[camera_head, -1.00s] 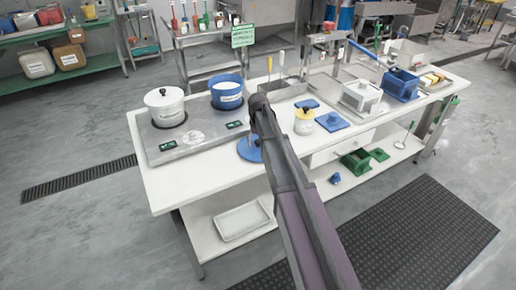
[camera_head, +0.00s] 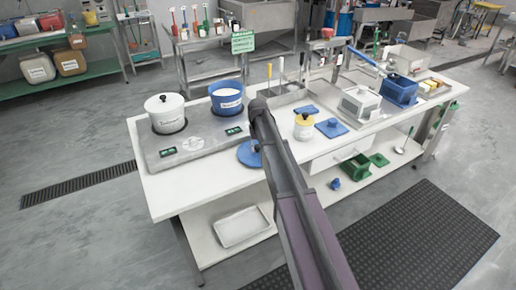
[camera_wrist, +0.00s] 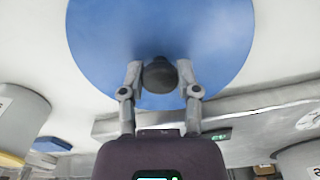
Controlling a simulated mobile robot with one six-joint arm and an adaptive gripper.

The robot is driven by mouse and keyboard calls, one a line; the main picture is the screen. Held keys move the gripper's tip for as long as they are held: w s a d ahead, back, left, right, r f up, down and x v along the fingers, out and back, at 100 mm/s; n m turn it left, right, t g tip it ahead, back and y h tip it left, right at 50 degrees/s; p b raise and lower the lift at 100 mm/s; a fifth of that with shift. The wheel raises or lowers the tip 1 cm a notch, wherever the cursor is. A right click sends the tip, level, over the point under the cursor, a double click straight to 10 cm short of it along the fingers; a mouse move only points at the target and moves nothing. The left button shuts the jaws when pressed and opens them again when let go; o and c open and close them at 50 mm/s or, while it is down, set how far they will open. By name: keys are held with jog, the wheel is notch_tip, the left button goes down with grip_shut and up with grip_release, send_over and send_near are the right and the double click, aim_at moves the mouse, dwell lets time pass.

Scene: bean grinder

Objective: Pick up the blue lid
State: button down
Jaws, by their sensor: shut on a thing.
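The blue lid (camera_wrist: 160,30) is a round, flat disc with a dark knob (camera_wrist: 160,76) at its centre in the wrist view. My gripper (camera_wrist: 160,72) has its two fingers closed on the knob from both sides. In the head view the lid (camera_head: 249,153) shows at the table's front, left of my arm, which partly covers it. I cannot tell whether the lid touches the table.
A blue pot (camera_head: 227,99) and a white lidded pot (camera_head: 166,113) stand on a grey hotplate unit (camera_head: 188,145) to the left. A yellow-topped jar (camera_head: 304,127) and a blue square lid (camera_head: 331,128) are to the right. The white table (camera_head: 190,185) is clear at front left.

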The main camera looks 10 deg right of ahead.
jog(key=shift+r+p, duration=1.7)
jog(key=shift+r, duration=0.15)
jog(key=s+d, duration=0.4)
jog(key=s, duration=1.1)
jog(key=shift+s+r+p, duration=0.25)
jog(key=shift+r+p, duration=0.15)
jog(key=shift+d, duration=0.15)
